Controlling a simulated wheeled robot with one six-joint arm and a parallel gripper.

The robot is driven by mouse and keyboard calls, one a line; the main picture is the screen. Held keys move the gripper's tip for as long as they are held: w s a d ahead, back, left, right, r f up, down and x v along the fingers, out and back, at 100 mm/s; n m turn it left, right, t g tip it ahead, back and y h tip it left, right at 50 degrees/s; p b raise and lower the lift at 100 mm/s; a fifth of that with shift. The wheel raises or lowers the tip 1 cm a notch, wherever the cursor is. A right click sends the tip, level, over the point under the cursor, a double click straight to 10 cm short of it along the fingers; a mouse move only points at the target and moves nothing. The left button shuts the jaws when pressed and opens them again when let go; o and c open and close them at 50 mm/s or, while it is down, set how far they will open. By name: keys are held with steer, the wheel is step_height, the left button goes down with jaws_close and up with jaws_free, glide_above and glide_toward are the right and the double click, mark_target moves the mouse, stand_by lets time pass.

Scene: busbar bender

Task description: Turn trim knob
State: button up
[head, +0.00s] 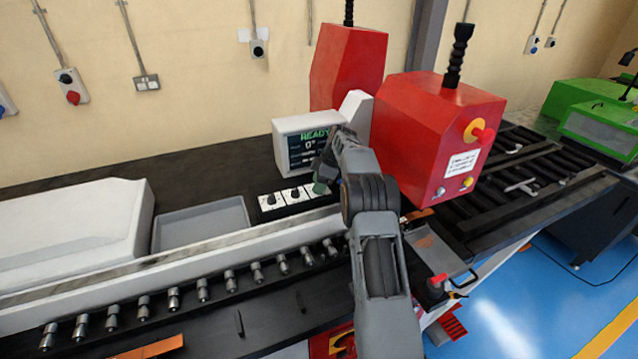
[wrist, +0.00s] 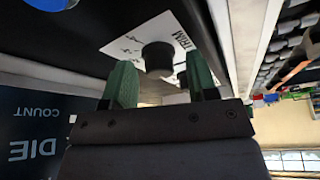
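The trim knob (wrist: 158,57) is a short black knob on a white plate marked TRIM (wrist: 125,42) in the wrist view. My gripper (wrist: 160,82) is open, with one green finger on each side of the knob. Gaps show between the knob and both fingers, so they do not appear to touch it. In the head view my gripper (head: 320,187) is low over the right end of the row of knob plates, and it hides the trim knob there.
Two other black knobs on white plates (head: 270,200) (head: 294,193) sit to the left. A display (head: 305,145) behind reads READY and 0°. Red machine housings (head: 430,120) stand close on the right. A grey tray (head: 200,222) lies left, and rollers line the front.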

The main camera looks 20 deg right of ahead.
steer(key=c, duration=0.8)
